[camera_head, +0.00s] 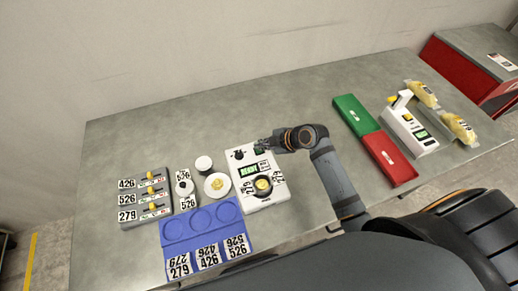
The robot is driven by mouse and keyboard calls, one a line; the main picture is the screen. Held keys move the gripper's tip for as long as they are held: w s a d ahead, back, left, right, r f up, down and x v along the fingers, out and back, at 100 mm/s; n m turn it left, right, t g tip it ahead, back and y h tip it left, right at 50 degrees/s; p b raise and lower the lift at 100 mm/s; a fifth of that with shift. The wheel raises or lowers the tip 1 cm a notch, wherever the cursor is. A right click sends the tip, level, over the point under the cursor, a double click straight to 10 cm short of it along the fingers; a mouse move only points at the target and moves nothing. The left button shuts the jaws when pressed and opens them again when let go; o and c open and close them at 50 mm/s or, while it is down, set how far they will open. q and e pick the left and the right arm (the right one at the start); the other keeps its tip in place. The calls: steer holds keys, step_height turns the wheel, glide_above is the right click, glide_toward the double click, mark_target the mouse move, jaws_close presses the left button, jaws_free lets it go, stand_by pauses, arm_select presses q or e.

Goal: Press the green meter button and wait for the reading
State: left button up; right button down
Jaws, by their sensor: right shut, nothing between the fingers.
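The white meter (279,198) stands near the middle of the table. It has a lit green display (249,170), a black knob (239,155) at its upper left and a dark round holder with a yellow piece (263,185) in it. My right gripper (260,145) is shut and empty at the meter's far edge. Its tips are over or just beside a small dark green patch, apparently the green button (258,151). I cannot tell whether they touch it. The display's digits are too small to read. My left gripper is not in view.
A blue tray (205,235) with round recesses and number cards lies in front left. A grey slider panel (150,215) and small white round pieces (203,163) stand left. Green (352,115) and red (400,172) trays and a white device (409,127) are right. The table's back is clear.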

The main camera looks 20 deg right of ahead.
steer(key=shift+f+b, duration=0.4)
steer(key=shift+f, duration=0.1)
stand_by(0.5)
steer(key=shift+r, duration=0.15)
steer(key=shift+r+p, duration=0.7)
steer(key=shift+r, duration=0.1)
steer(key=shift+r, duration=0.1)
step_height(320, 180, up, 5)
steer(key=p, duration=0.4)
stand_by(0.7)
